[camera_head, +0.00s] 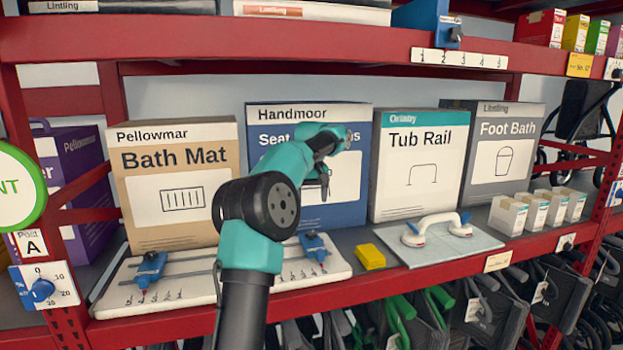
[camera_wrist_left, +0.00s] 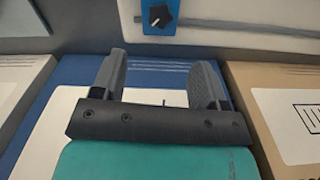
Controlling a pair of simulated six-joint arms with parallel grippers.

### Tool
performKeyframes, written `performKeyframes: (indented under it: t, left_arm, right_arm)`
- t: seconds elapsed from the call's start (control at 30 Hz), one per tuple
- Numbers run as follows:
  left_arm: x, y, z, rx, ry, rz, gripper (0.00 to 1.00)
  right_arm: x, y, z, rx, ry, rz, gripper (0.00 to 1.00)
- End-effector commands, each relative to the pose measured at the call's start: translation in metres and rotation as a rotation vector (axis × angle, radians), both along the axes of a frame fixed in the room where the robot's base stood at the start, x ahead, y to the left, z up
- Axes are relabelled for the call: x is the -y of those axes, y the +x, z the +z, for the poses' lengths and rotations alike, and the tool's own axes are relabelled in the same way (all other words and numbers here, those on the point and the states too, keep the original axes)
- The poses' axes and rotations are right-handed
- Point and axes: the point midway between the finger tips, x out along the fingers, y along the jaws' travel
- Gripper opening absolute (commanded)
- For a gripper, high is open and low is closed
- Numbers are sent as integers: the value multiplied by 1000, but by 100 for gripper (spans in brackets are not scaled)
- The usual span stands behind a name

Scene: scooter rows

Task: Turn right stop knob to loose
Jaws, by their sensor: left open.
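A white board (camera_head: 185,285) with two rails lies on the shelf and carries two blue stops. The right stop (camera_head: 316,246) sits near the board's right end, the left stop (camera_head: 150,268) near its left end. In the left wrist view one blue stop (camera_wrist_left: 150,28) shows a dark knob (camera_wrist_left: 160,15) at the top edge, apart from my fingers; it appears to be the right stop. My left gripper (camera_head: 325,186) is open and empty, pointing down above the right stop, in front of the Handmoor box. It also shows in the left wrist view (camera_wrist_left: 160,85). My right gripper is not visible.
The Bath Mat box (camera_head: 180,238) and Handmoor box (camera_head: 265,128) stand behind the board. A yellow block (camera_head: 371,256) and a plate with a white handle (camera_head: 470,248) lie to the right. The red upper shelf edge (camera_head: 250,42) runs above my arm.

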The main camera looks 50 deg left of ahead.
Motion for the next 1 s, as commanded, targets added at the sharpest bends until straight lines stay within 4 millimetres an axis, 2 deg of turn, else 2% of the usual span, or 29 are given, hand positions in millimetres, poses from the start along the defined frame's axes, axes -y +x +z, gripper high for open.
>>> performKeyframes:
  t: [0.2, 0.4, 0.6, 1.0]
  left_arm:
    - [0, 0, 32, 3, 1, 2, 67]
    - [0, 1, 50, 1, 2, 0, 67]
    - [0, 0, 57, 0, 0, 1, 67]
    - [0, 0, 58, 0, 0, 1, 67]
  right_arm:
    - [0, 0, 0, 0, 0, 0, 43]
    - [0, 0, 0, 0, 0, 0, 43]
    - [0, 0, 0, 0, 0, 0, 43]
    - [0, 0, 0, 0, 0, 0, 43]
